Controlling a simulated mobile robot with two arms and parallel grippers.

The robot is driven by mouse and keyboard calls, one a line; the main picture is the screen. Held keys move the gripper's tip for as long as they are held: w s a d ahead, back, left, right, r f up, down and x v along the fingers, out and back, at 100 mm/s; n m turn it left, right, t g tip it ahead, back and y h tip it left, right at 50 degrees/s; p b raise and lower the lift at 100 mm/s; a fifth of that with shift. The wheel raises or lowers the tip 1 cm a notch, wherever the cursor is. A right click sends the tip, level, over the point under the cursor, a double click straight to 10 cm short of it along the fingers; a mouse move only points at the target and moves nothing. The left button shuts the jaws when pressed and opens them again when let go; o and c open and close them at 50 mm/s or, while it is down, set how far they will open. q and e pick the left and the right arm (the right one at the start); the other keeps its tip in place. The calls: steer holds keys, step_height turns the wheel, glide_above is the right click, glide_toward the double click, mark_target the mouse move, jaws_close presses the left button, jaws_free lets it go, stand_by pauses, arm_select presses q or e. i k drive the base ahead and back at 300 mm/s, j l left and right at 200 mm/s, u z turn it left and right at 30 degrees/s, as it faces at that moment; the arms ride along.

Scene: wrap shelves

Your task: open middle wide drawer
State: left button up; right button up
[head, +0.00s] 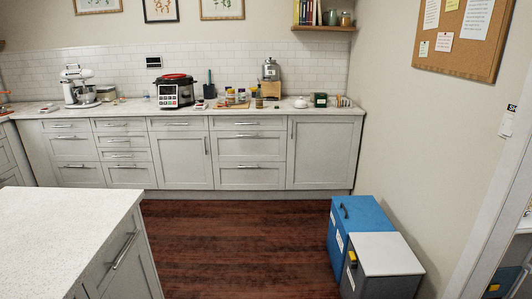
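A stack of wide drawers with pale grey fronts stands in the back counter, right of a cabinet door. Its middle wide drawer (248,149) is shut, with a horizontal bar handle (247,136) near its top edge. The top drawer (232,123) and the bottom drawer (250,178) of this stack are also shut. Neither of my grippers is in view.
A white-topped island (55,235) fills the near left. A blue bin (352,218) and a grey-topped bin (388,255) stand at the right wall. Dark wood floor (235,245) lies clear before the drawers. A multicooker (176,91) stands on the counter.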

mark_target(236, 146)
steer(key=i+u, duration=0.1)
steer(key=i, duration=1.2)
steer(key=i+l, duration=0.1)
steer(key=i, duration=1.15)
steer(key=j+u, duration=0.05)
steer(key=j, duration=0.05)
